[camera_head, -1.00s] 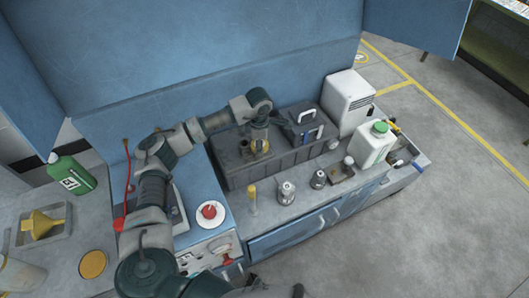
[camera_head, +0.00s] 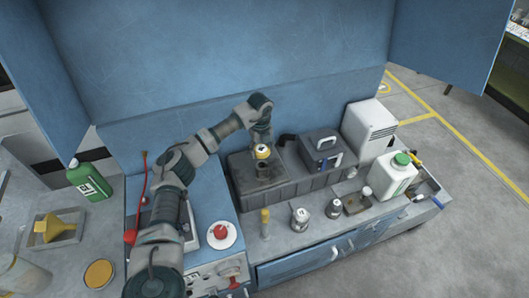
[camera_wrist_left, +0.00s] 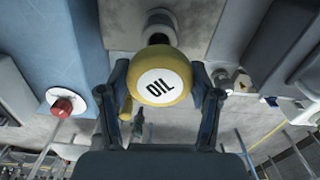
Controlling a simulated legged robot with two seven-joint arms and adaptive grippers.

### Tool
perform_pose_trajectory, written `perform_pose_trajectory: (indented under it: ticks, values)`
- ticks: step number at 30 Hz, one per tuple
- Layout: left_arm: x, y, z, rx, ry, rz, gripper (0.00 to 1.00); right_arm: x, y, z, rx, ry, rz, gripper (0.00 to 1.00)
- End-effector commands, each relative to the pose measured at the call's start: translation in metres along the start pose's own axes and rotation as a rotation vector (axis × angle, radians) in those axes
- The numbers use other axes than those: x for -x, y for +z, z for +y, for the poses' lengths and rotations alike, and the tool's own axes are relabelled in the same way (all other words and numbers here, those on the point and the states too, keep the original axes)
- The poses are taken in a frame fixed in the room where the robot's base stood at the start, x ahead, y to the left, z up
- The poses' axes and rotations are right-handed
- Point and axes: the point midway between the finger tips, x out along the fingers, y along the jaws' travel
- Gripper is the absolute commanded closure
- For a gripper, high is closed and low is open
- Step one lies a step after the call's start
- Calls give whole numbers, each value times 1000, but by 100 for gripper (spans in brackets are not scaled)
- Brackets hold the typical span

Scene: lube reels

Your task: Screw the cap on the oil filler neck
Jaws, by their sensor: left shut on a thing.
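The yellow oil cap (camera_head: 262,151) is held in my left gripper (camera_head: 263,142), whose arm comes in from the left and hangs down over the grey tray. The cap looks apart from the neck, though the exact gap is hard to tell. My right gripper is out of view.
The grey tray (camera_head: 297,194) also holds a box with a handle (camera_head: 322,155). Several small metal pieces stand along the bench front, beside a white green-capped jug (camera_head: 398,174). A red button (camera_head: 220,231) is left of the tray. A blue panel rises behind.

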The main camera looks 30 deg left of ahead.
Motion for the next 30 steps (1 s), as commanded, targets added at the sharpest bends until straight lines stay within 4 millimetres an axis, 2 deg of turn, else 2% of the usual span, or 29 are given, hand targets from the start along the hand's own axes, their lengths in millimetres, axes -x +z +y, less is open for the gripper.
perform_pose_trajectory:
  ticks: [12, 18, 30]
  values:
    - [0, 1, 0, 24, 0, 0, 70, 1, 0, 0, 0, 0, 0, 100]
    - [2, 1, 0, 23, 7, 1, 70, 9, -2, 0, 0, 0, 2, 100]
    - [-29, 1, 0, 22, 7, 2, 70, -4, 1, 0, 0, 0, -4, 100]
